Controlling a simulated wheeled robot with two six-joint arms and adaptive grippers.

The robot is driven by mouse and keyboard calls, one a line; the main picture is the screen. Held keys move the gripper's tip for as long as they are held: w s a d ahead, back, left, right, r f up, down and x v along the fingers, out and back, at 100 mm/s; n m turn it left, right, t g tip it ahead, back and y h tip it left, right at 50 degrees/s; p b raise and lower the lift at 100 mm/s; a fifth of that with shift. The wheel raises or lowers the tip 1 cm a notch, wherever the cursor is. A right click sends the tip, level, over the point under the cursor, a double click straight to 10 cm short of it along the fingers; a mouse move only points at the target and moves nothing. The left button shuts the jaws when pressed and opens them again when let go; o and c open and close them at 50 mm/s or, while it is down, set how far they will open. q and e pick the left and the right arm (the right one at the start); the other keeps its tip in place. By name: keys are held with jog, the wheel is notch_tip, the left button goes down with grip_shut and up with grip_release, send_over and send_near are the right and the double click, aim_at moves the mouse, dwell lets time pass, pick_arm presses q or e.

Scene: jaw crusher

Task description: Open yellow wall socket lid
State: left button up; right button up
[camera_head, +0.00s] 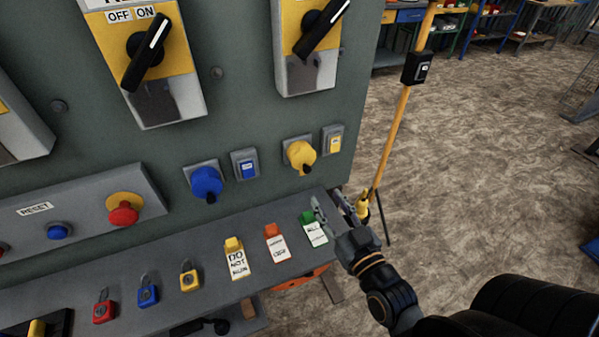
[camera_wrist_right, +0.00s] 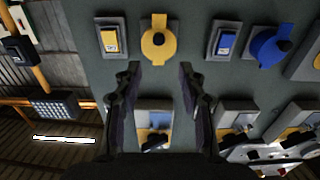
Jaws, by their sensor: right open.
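The yellow wall socket (camera_head: 300,155) sits on the lower right of the grey panel, its round yellow lid covering the front. In the right wrist view the yellow socket (camera_wrist_right: 159,42) shows beyond the fingertips, nearly centred between them. My right gripper (camera_head: 330,204) is open and empty, below and to the right of the socket in the head view, apart from it. Its two spread fingers also show in the right wrist view (camera_wrist_right: 160,72). My left gripper is not in view.
A blue socket (camera_head: 206,182) is left of the yellow one. Small blue (camera_head: 245,164) and yellow (camera_head: 333,140) switches flank the yellow socket. A grey shelf (camera_head: 205,262) below holds padlocks and tags, the green tag (camera_head: 314,230) beside my right gripper. Floor is open at right.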

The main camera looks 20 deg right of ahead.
aim_at(309, 169)
jog(key=w+p, duration=0.1)
jog(key=w, duration=0.8)
jog(key=shift+w, duration=0.45)
jog(key=shift+c, duration=0.9)
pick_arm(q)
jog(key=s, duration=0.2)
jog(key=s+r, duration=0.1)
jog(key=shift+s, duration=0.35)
pick_arm(e)
grip_shut()
